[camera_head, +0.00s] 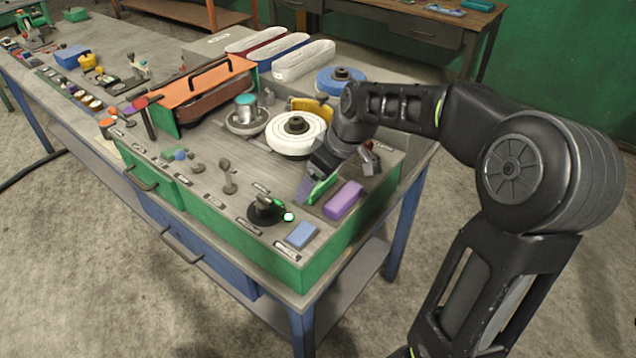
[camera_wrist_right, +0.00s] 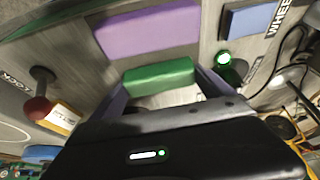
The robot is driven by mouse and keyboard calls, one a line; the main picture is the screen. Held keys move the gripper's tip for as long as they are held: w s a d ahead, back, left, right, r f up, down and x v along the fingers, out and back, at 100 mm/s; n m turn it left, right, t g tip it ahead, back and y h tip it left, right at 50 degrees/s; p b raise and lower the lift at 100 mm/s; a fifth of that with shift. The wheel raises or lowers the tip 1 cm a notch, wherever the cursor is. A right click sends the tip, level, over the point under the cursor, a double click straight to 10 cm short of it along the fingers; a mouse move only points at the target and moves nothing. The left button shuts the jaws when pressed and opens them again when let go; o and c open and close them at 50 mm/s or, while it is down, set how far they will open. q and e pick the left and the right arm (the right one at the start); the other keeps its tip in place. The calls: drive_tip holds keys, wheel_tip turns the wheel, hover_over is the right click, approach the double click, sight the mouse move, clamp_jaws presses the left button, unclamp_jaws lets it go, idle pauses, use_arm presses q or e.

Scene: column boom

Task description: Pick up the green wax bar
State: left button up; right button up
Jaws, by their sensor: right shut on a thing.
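The green wax bar (camera_head: 321,190) is held between the fingers of my right gripper (camera_head: 318,185), near the front right corner of the bench top. It also shows in the right wrist view (camera_wrist_right: 158,77), with a finger at each end. I cannot tell whether the bar touches the bench surface. A purple bar (camera_head: 343,200) lies just to its right, and it shows beyond the green bar in the right wrist view (camera_wrist_right: 148,30). My left gripper does not show in either view.
A black knob with a green light (camera_head: 265,210) and a blue bar (camera_head: 301,235) sit near the front edge. White (camera_head: 295,134) and blue (camera_head: 340,80) wheels stand behind. An orange-topped box (camera_head: 203,90) and several small tools occupy the left side.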

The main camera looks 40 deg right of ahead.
drive_tip(key=shift+r, duration=0.1)
wheel_tip(320, 180, up, 9)
drive_tip(key=shift+f+b, duration=0.1)
drive_tip(key=shift+b, duration=0.35)
drive_tip(key=shift+r, duration=0.55)
